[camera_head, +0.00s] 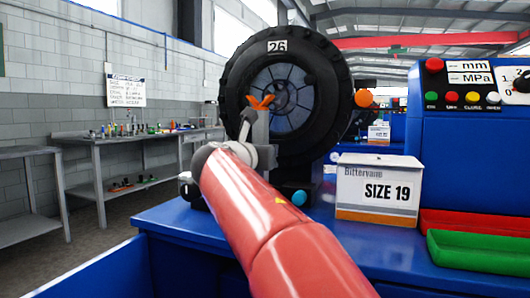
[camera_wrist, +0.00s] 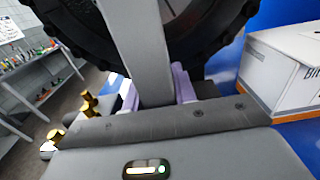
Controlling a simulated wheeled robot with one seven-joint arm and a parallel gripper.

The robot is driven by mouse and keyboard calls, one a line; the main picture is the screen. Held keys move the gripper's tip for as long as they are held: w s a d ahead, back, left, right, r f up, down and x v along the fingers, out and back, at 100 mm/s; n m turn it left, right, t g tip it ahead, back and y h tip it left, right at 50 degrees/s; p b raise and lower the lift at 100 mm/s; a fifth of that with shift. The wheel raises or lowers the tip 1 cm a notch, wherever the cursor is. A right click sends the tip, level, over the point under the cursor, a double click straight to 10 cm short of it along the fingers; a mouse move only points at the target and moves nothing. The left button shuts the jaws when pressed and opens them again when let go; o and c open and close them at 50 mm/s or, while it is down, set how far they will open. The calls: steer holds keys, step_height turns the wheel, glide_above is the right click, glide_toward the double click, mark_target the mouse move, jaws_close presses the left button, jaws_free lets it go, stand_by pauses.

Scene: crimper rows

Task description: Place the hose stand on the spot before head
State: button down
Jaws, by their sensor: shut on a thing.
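The hose stand is a grey upright post (camera_head: 261,128) with an orange forked top (camera_head: 260,102); its base is hidden behind my arm. In the wrist view the post (camera_wrist: 140,50) runs down between the lavender finger pads. My gripper (camera_wrist: 155,88) is shut on the post. In the head view my red arm hides most of the gripper. The crimper head (camera_head: 240,75) is a large black ring marked 26, with a dark blue-grey segmented centre. The stand overlaps its left side in the head view; I cannot tell the gap. The spot before the head is hidden.
A white SIZE 19 box (camera_head: 378,188) stands on the blue bench to the right; it also shows in the wrist view (camera_wrist: 285,70). Red (camera_head: 470,222) and green (camera_head: 480,252) trays lie farther right. A blue control panel (camera_head: 470,150) rises behind them.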

steer(key=shift+s+r, duration=0.1)
steer(key=shift+r, duration=0.25)
steer(key=shift+f, duration=0.1)
steer(key=c, duration=1.6)
jaws_free()
steer(key=shift+f, duration=0.35)
steer(key=o, duration=0.5)
steer(key=shift+r, duration=0.1)
steer(key=b+v, duration=0.1)
steer(key=v, duration=1.1)
steer(key=shift+r, duration=0.1)
